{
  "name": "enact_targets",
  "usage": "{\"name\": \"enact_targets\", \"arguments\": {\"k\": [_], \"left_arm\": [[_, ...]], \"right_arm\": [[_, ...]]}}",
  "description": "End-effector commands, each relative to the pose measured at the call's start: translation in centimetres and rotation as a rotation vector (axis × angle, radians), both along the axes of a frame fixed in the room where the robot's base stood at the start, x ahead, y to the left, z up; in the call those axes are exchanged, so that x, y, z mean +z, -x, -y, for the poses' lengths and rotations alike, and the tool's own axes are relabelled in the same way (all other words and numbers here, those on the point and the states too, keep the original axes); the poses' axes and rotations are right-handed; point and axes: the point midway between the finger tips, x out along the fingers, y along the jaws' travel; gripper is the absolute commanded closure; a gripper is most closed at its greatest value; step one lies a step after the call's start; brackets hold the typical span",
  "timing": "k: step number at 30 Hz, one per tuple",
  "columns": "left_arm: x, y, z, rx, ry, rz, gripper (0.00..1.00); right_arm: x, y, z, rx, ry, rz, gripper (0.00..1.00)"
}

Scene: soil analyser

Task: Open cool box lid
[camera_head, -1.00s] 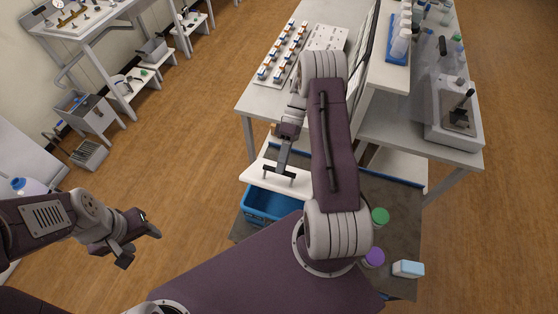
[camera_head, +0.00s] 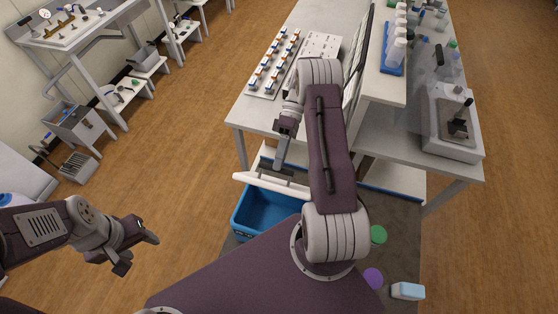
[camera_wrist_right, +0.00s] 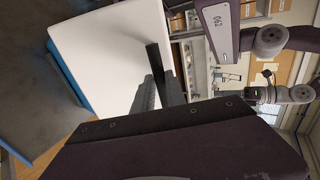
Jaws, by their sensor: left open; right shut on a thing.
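The cool box (camera_head: 240,224) is a blue open-topped tub on the floor mat, just in front of my base. Its white lid (camera_head: 265,184) is tilted up at the far side, so the blue inside shows. My right gripper (camera_head: 278,166) is shut on the dark lid handle (camera_wrist_right: 155,62) at the lid. The lid's flat white face (camera_wrist_right: 105,50) fills the upper left of the right wrist view. My left gripper (camera_head: 137,245) is open and empty, out over the floor at left, away from the box. My right arm and base hide the box's right part.
A white lab table (camera_head: 262,112) with a rack of vials stands beyond the box. A grey instrument (camera_head: 452,125) stands at right. A green lid (camera_head: 378,234), a purple lid (camera_head: 372,278) and a pale blue-white container (camera_head: 407,291) are right of my base. Floor at left is clear.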

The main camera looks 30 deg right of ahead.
Motion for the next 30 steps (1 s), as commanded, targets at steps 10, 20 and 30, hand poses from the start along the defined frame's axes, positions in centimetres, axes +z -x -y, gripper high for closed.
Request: {"name": "enact_targets", "arguments": {"k": [10, 20, 30], "left_arm": [[-0.09, -0.01, 0.0, 0.0, 0.0, 0.0, 0.47], [-0.1, 0.0, 0.0, 0.0, 0.0, 0.0, 0.47], [-0.08, -0.01, 0.0, 0.0, 0.0, 0.0, 0.47]], "right_arm": [[-0.4, 0.0, 0.19, 0.001, 0.01, 0.004, 1.0], [-0.42, 0.01, 0.19, 0.002, 0.01, 0.004, 1.0], [-0.31, 0.01, 0.14, 0.001, 0.008, 0.003, 0.62]]}}
